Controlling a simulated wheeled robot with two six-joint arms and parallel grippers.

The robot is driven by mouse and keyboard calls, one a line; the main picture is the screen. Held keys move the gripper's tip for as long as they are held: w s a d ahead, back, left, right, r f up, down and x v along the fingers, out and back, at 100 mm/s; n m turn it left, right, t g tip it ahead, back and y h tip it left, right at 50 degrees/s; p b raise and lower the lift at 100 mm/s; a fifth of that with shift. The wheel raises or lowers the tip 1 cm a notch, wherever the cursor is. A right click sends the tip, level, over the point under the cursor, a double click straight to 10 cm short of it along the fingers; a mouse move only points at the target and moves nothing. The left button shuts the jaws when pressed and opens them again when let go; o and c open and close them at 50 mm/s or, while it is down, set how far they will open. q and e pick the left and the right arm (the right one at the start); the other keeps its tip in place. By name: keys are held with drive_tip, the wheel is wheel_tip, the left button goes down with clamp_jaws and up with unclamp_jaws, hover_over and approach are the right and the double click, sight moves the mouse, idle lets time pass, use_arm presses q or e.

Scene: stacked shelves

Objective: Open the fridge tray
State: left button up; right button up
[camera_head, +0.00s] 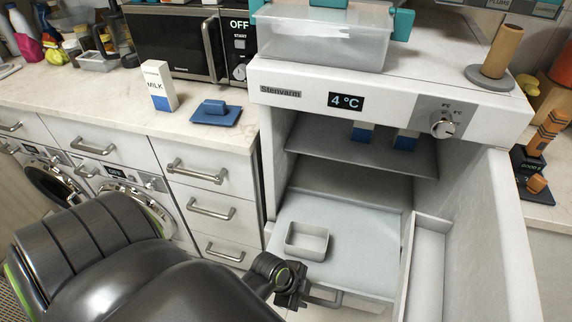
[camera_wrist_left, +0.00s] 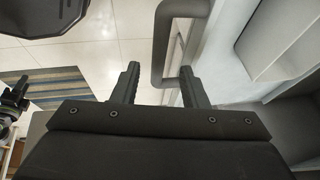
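The fridge tray (camera_head: 362,258) is a pale flat panel low in the open fridge, with a grey bar handle (camera_head: 326,300) at its front edge. The handle also shows in the left wrist view (camera_wrist_left: 160,45). My left gripper (camera_head: 296,291) is at the left end of the handle. In the left wrist view its two fingers (camera_wrist_left: 159,75) are apart, and the handle's bend lies at the gap between their tips. I cannot tell whether they touch it.
White drawers (camera_head: 212,211) stand to the left. A grey shelf (camera_head: 380,158) with two blue-and-white cartons is above the tray.

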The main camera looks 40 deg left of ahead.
use_arm(q)
drive_tip(key=v, duration=1.3)
drive_tip(key=shift+p, duration=0.4)
drive_tip(key=shift+f, duration=0.1)
drive_tip(key=s+a+f+n+y, duration=0.1)
drive_tip(key=a+f+n, duration=0.15)
drive_tip(key=f, duration=0.55)
drive_tip(key=s+a+f+n+g+y, duration=0.1)
drive_tip(key=f+n, duration=0.2)
drive_tip(key=f, duration=0.4)
drive_tip(key=s+a+f+n+y, duration=0.1)
drive_tip(key=s+a+f+n, duration=0.15)
drive_tip(key=f, duration=0.55)
drive_tip(key=s+a+f+n+g+y, duration=0.1)
drive_tip(key=s+f+n, duration=0.4)
drive_tip(key=s+f, duration=0.9)
drive_tip(key=s, duration=0.3)
drive_tip(key=shift+n+g, duration=0.3)
drive_tip(key=shift+n, duration=0.1)
